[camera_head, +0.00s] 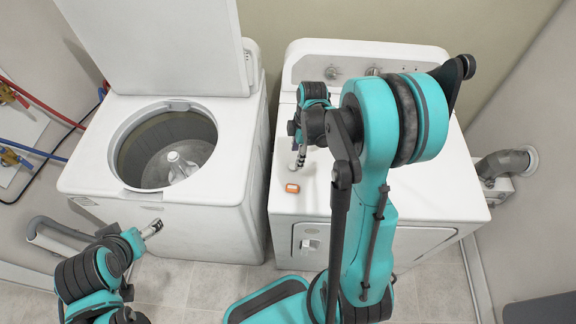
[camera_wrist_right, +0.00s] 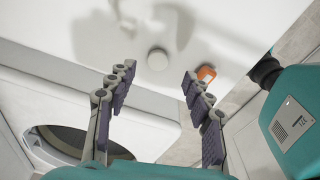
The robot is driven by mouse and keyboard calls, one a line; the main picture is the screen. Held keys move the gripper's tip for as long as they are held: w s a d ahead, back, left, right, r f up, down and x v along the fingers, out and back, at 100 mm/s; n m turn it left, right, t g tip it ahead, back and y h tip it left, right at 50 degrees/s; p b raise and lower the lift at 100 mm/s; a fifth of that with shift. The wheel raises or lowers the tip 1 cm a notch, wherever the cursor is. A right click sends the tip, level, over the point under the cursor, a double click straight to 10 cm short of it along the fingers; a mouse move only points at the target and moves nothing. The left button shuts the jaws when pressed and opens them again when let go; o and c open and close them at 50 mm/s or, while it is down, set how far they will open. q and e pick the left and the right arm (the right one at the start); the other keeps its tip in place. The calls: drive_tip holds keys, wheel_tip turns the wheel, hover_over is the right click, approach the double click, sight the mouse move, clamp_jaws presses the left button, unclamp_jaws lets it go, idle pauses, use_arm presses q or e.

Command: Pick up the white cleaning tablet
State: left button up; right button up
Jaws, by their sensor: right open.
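The white cleaning tablet (camera_wrist_right: 157,59) is a small round disc lying on the white top of the dryer (camera_head: 436,205). In the right wrist view it sits between and just beyond the fingertips of my right gripper (camera_wrist_right: 157,77). Those fingers are open and empty, and they do not touch the tablet. In the head view my right gripper (camera_head: 298,160) hangs over the front left part of the dryer top, and I cannot make out the tablet there. My left gripper (camera_head: 152,229) is in front of the washer; its jaw state is unclear.
A small orange item (camera_head: 292,188) lies on the dryer top near the front edge, close to the right gripper; it also shows in the wrist view (camera_wrist_right: 206,73). The washer (camera_head: 85,180) stands to the left with its lid up and its drum empty of visible cloth.

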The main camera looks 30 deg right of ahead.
sight(293, 168)
drive_tip(key=f, duration=0.2)
drive_tip(key=f+b, duration=0.1)
drive_tip(key=f, duration=0.2)
drive_tip(key=shift+w+a+f, duration=0.35)
drive_tip(key=shift+a, duration=0.05)
drive_tip(key=shift+r, duration=0.1)
drive_tip(key=shift+c, duration=0.2)
drive_tip(key=c, duration=0.9)
